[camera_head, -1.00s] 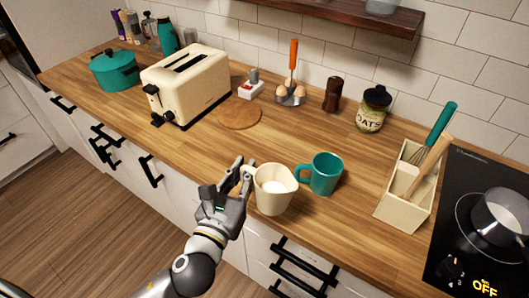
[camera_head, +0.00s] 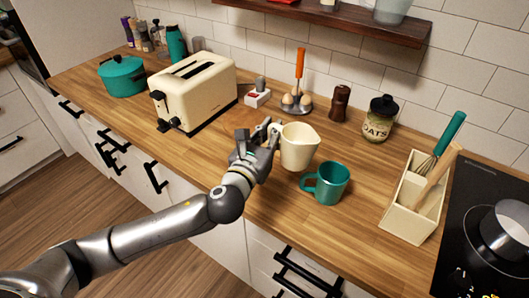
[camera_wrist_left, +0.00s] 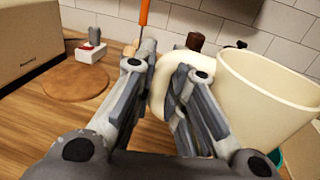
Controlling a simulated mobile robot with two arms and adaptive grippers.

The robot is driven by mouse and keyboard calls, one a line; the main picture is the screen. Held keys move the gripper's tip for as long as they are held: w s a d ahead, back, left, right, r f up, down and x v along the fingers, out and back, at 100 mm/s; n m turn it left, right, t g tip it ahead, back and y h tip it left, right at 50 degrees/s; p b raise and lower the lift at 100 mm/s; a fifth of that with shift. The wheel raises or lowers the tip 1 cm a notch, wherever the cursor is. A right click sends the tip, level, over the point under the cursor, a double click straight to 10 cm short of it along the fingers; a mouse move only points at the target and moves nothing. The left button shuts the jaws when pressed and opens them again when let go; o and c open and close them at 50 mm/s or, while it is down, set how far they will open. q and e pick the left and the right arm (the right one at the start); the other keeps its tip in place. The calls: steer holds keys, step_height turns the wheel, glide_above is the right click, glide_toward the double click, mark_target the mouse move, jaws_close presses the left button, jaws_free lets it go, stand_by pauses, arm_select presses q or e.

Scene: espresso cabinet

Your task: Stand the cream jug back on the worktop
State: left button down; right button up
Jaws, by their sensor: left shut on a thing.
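The cream jug (camera_head: 299,150) is in the middle of the head view, roughly upright, behind and left of the teal mug (camera_head: 328,184). My left gripper (camera_head: 270,133) comes at it from the left and is shut on its handle. In the left wrist view, the jug (camera_wrist_left: 265,95) fills the right side, with its curved handle (camera_wrist_left: 168,78) between the fingers (camera_wrist_left: 160,100). I cannot tell whether the jug's base touches the wooden worktop (camera_head: 250,205). My right gripper is in neither view.
The cream toaster (camera_head: 195,92) stands to the left, and the round wooden board shows in the wrist view (camera_wrist_left: 75,82). Behind are an egg holder (camera_head: 297,103), a brown mill (camera_head: 339,103) and an oats jar (camera_head: 379,120). A utensil box (camera_head: 405,215) and hob (camera_head: 475,240) stand right.

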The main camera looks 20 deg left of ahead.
arm_select(q)
steer(key=w+a+f, duration=0.2)
steer(key=w+f, duration=0.1)
steer(key=w+a+f+b, duration=0.1)
steer(key=w+a+f, duration=0.5)
steer(key=w, duration=0.1)
steer(key=shift+w+f+b, duration=0.2)
steer(key=shift+f+b, duration=0.6)
steer(key=shift+f, duration=0.95)
steer(key=shift+f, duration=0.1)
steer(key=c, duration=1.5)
jaws_free()
steer(key=shift+f, duration=0.1)
steer(key=shift+s, duration=0.1)
